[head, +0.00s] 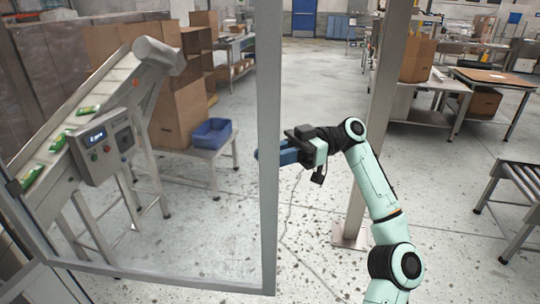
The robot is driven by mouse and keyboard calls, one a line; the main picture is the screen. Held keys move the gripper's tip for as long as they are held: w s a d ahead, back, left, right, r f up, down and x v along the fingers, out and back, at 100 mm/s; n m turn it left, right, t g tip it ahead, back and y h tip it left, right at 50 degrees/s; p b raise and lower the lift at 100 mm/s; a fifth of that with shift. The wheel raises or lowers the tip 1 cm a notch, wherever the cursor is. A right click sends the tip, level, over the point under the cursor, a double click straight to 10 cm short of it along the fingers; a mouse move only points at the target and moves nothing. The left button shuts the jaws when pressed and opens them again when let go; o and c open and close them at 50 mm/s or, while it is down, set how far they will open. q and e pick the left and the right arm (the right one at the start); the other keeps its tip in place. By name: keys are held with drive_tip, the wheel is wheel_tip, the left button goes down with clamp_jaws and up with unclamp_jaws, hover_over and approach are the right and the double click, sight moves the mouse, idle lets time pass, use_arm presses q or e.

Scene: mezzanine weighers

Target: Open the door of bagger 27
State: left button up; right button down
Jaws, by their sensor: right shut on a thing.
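A clear door panel in a grey metal frame (267,200) fills the left half of the head view. Its upright edge stands near the middle and its bottom rail runs low to the left. No number 27 is readable on it. My right gripper (283,153) reaches in from the right, with its blue fingers at the door's upright edge. It is shut on the door there; the grasped part, likely a handle, is mostly hidden by the fingers and the frame. Through the panel I see an inclined conveyor (75,110) with green packets and a control box (100,150). My left gripper is not in view.
A metal post (380,110) with a floor plate stands just behind my right arm. A blue bin (211,134) on a low table and cardboard boxes (178,110) are beyond the panel. A roller table (520,185) is at right. Speckled floor between is clear.

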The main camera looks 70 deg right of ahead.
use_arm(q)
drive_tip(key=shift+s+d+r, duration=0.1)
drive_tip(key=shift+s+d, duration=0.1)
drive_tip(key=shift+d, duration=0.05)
use_arm(e)
drive_tip(key=shift+w+d+f, duration=0.1)
drive_tip(key=shift+d, duration=0.25)
drive_tip(key=c, duration=1.2)
unclamp_jaws()
drive_tip(key=shift+o, duration=0.2)
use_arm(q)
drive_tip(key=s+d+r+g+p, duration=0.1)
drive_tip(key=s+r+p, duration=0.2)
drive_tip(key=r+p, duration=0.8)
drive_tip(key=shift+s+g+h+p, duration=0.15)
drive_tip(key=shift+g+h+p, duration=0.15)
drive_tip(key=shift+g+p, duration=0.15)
use_arm(e)
drive_tip(key=v, duration=1.3)
drive_tip(key=shift+s, duration=0.25)
